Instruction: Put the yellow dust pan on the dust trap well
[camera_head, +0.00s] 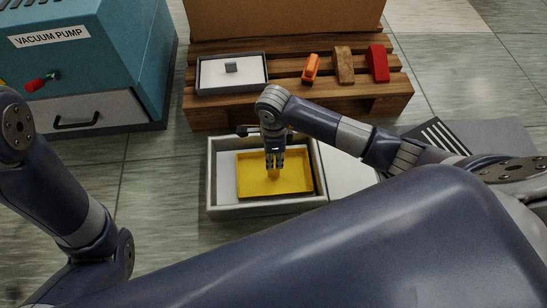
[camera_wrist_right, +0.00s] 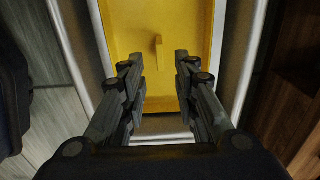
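The yellow dust pan (camera_head: 297,178) lies flat inside a grey-white open box, which appears to be the dust trap well (camera_head: 213,190). A small upright yellow handle rises from the pan and shows in the right wrist view (camera_wrist_right: 158,52). My right gripper (camera_head: 274,164) is over the pan, close to the handle. In the right wrist view its two fingers (camera_wrist_right: 160,70) are apart, with the handle beyond the gap between them and not gripped. My left arm shows at the left of the head view, but its gripper is out of view.
A wooden pallet (camera_head: 200,112) behind the well holds a grey tray (camera_head: 205,85), an orange block (camera_head: 310,69), a brown block (camera_head: 344,65) and a red block (camera_head: 378,63). A teal vacuum pump (camera_head: 110,60) stands at left. Floor is clear left of the well.

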